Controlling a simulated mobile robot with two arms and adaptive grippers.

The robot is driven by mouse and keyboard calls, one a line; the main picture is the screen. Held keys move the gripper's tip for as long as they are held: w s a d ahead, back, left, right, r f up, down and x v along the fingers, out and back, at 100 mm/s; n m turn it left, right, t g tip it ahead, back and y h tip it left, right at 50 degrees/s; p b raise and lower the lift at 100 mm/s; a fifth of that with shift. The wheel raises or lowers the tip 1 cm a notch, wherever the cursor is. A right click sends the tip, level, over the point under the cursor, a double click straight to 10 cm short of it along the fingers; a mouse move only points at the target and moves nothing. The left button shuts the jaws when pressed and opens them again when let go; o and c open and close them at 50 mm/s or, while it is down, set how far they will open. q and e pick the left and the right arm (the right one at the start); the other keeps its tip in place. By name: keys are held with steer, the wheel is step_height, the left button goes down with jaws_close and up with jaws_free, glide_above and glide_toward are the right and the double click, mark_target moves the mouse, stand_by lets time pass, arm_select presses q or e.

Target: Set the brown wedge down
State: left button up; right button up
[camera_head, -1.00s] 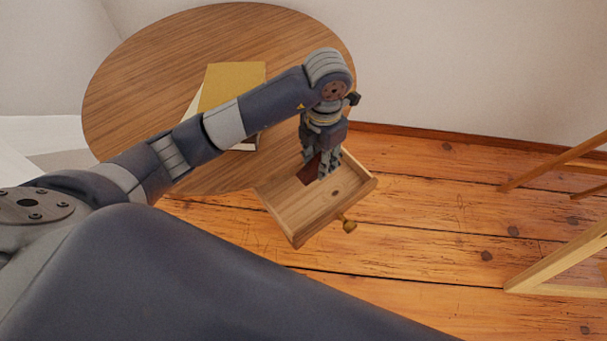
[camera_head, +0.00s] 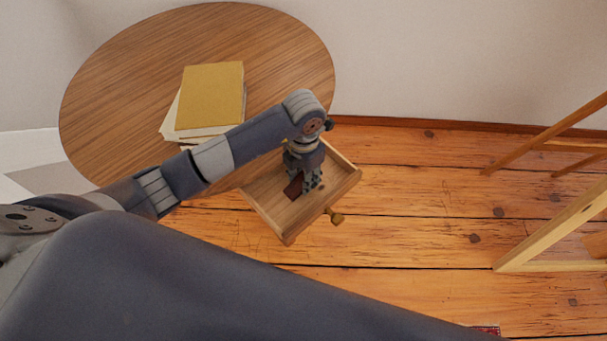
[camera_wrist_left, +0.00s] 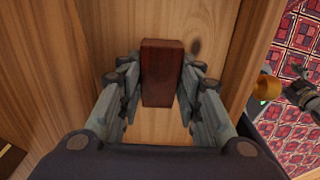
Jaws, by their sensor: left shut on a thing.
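The brown wedge (camera_wrist_left: 161,75) is a dark reddish-brown block between the fingers of my left gripper (camera_wrist_left: 160,88) in the left wrist view. In the head view the wedge (camera_head: 294,187) shows beside the fingertips of the left gripper (camera_head: 304,188), down inside the open wooden drawer (camera_head: 264,207). The left gripper is shut on the wedge. Whether the wedge touches the drawer floor I cannot tell.
The drawer juts out from the round wooden table (camera_head: 125,75), with a brass knob (camera_head: 336,217) on its front. Books (camera_head: 212,95) lie on the table. A wooden frame (camera_head: 560,225) stands at the right. A red patterned rug (camera_wrist_left: 300,50) shows in the wrist view.

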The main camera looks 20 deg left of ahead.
arm_select(q)
steer(key=o, duration=0.8)
steer(key=shift+f, duration=0.1)
steer(key=shift+o, duration=1.3)
steer(key=shift+r, duration=0.35)
step_height(320, 180, up, 12)
steer(key=shift+f, duration=0.2)
